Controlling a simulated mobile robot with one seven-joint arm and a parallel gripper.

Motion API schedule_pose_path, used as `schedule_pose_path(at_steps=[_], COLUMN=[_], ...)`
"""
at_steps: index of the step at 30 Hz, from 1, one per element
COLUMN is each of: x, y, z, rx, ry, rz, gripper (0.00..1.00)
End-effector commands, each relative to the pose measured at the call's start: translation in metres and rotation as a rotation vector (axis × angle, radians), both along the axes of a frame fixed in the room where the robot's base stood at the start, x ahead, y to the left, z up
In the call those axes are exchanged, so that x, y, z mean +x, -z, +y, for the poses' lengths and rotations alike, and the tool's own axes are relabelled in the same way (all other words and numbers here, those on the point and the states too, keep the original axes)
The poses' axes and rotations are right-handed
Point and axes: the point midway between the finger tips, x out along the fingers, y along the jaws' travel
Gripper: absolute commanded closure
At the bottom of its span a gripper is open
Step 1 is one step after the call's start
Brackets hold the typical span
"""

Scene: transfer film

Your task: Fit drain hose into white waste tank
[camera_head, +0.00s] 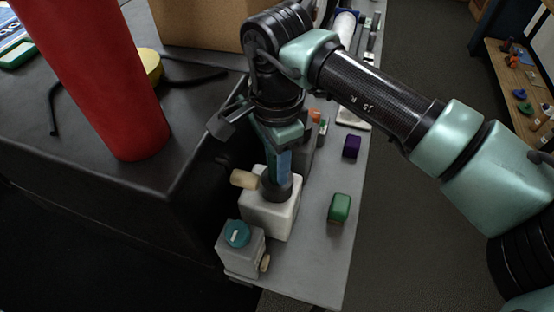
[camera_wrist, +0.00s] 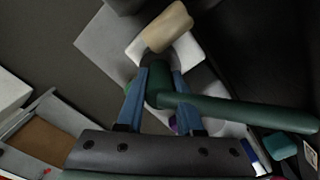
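The white waste tank (camera_head: 272,217) stands on the grey bench, with a tan spout (camera_head: 244,179) on its upper left side. The tank also shows in the wrist view (camera_wrist: 187,50), partly hidden behind my fingers. My gripper (camera_head: 278,178) points down over the tank's top. In the wrist view its blue fingers (camera_wrist: 158,80) lie on both sides of the dark green drain hose (camera_wrist: 230,107), closed on its end. The hose runs off to the right there. A dark round piece shows at the tank's top below my fingers. Whether the hose end sits inside the opening is hidden.
A grey container with a teal cap (camera_head: 237,234) stands in front of the tank. A green block (camera_head: 339,207) and a purple block (camera_head: 351,146) lie to the right on the bench (camera_head: 310,265). A large red cylinder (camera_head: 105,80) stands on the black surface at left.

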Motion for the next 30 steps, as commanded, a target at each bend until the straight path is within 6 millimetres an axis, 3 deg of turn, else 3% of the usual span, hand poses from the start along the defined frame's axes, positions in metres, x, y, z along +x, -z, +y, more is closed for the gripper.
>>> schedule_pose_path(at_steps=[1,5,17,20,30], x=[0.000,0.000,0.000,0.001,0.001], y=[0.001,0.000,-0.007,-0.020,-0.093], z=[0.000,0.000,0.000,-0.001,0.000], rx=[0.000,0.000,0.000,-0.002,-0.002], ry=[0.000,0.000,0.000,0.001,0.001], rz=[0.000,0.000,-0.001,-0.004,-0.004], gripper=[0.57,0.34,0.34,0.34,0.34])
